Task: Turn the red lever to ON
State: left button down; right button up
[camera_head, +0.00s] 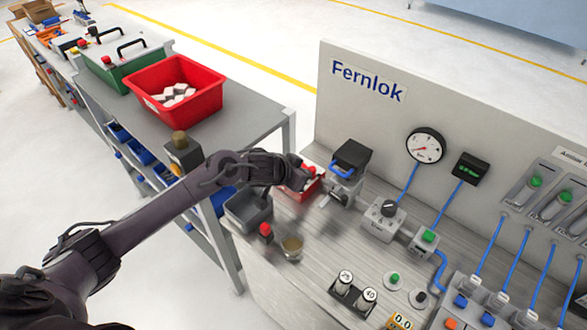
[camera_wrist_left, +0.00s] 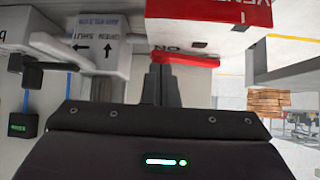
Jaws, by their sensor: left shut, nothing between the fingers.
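The red lever (camera_wrist_left: 187,58) shows in the left wrist view as a red bar lying across the picture, on a pale box with dark lettering partly hidden behind it. My left gripper (camera_wrist_left: 161,72) is shut and empty, its fingertips at the left part of the lever. I cannot tell whether they touch it. In the head view my left gripper (camera_head: 303,172) is over the bench by the small red bin, and the lever cannot be made out there.

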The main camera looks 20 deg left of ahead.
pick_arm(q)
jog(key=shift+w+d+n+t+y, duration=0.25)
jog(key=shift+d+n+t+y, duration=0.05)
jog(key=shift+d+n+y, duration=0.35)
jog(key=shift+w+d+p, duration=0.25)
jog(key=shift+w+p, duration=0.1)
jog(key=shift+w, duration=0.05)
